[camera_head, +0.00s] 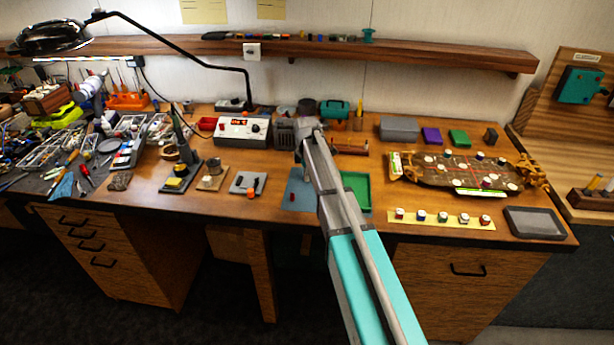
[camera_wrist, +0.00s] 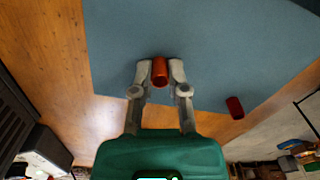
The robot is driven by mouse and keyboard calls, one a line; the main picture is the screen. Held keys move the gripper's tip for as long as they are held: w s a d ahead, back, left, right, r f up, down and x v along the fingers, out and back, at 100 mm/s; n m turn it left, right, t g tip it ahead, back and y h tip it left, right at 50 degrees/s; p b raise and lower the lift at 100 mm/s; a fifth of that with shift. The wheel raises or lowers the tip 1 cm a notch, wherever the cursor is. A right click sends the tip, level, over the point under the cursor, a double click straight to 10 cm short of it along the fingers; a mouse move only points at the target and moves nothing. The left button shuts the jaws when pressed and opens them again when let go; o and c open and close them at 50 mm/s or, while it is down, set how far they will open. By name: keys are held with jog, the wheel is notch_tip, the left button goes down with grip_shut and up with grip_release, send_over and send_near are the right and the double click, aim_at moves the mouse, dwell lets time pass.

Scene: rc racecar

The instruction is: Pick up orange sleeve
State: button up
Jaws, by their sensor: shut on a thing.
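The orange sleeve (camera_wrist: 160,71) is a short tube between the fingertips of my gripper (camera_wrist: 160,66) in the wrist view. Both grey fingers touch its sides, and the gripper is shut on it. The blue mat (camera_wrist: 200,35) lies beneath; I cannot tell whether the sleeve touches it. In the head view my arm covers part of the blue mat (camera_head: 297,197), and the sleeve and fingertips cannot be made out.
A dark red cylinder (camera_wrist: 235,107) lies on the mat, right of my gripper. A green tray (camera_head: 356,188) is beside the mat.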

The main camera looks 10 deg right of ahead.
jog(key=shift+r, duration=0.1)
jog(key=shift+r+p, duration=0.9)
jog(key=shift+p, duration=0.1)
jog(key=s+r+p, duration=1.1)
jog(key=s, duration=0.3)
jog(key=shift+a, duration=0.35)
notch_tip(320, 180, down, 2)
jog(key=shift+f+b, duration=0.1)
jog(key=shift+b, duration=1.05)
jog(key=shift+s, duration=0.1)
